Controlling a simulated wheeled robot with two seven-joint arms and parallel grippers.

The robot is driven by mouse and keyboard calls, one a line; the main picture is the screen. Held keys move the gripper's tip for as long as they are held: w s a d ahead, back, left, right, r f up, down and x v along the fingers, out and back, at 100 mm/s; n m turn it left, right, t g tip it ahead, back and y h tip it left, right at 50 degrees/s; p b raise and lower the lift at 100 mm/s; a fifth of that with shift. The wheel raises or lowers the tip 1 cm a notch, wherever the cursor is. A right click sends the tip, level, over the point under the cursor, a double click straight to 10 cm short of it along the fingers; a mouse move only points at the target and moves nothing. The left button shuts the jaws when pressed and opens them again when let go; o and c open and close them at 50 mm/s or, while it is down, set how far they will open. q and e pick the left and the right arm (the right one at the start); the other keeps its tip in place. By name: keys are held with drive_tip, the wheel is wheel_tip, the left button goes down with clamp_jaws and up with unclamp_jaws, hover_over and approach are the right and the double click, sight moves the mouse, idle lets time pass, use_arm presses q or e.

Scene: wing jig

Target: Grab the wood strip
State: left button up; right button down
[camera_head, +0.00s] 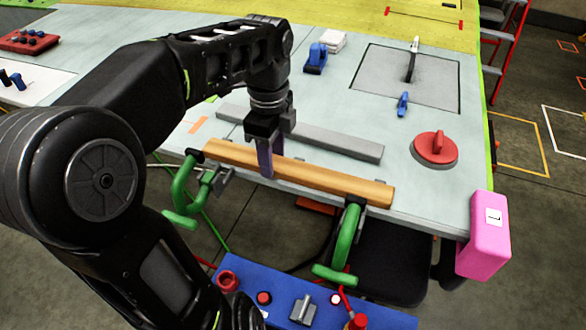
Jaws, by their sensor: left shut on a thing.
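The wood strip (330,181) is a long light-brown bar along the front edge of the grey-blue table (400,200), running from upper left to lower right. My left gripper (266,165) points down at the strip, left of its middle, and is shut on it. One finger shows in front of the strip; the far finger is mostly hidden. Green-handled clamps (346,235) sit at the strip's two ends; the left one (183,190) is near its left end. I cannot tell whether they touch the strip. My right gripper is not in view.
A grey bar (340,143) lies just behind the strip. A red round suction tool (435,148) and a pink block (484,235) are at the right. A blue tool (316,59) and a grey mat (440,80) lie farther back. A blue panel (270,275) with controls is in front.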

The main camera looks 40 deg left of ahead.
use_arm(q)
clamp_jaws()
drive_tip(key=shift+r, duration=0.1)
wheel_tip(320, 180, up, 8)
drive_tip(key=p, duration=0.6)
drive_tip(key=shift+a, duration=0.15)
drive_tip(key=shift+r, duration=0.85)
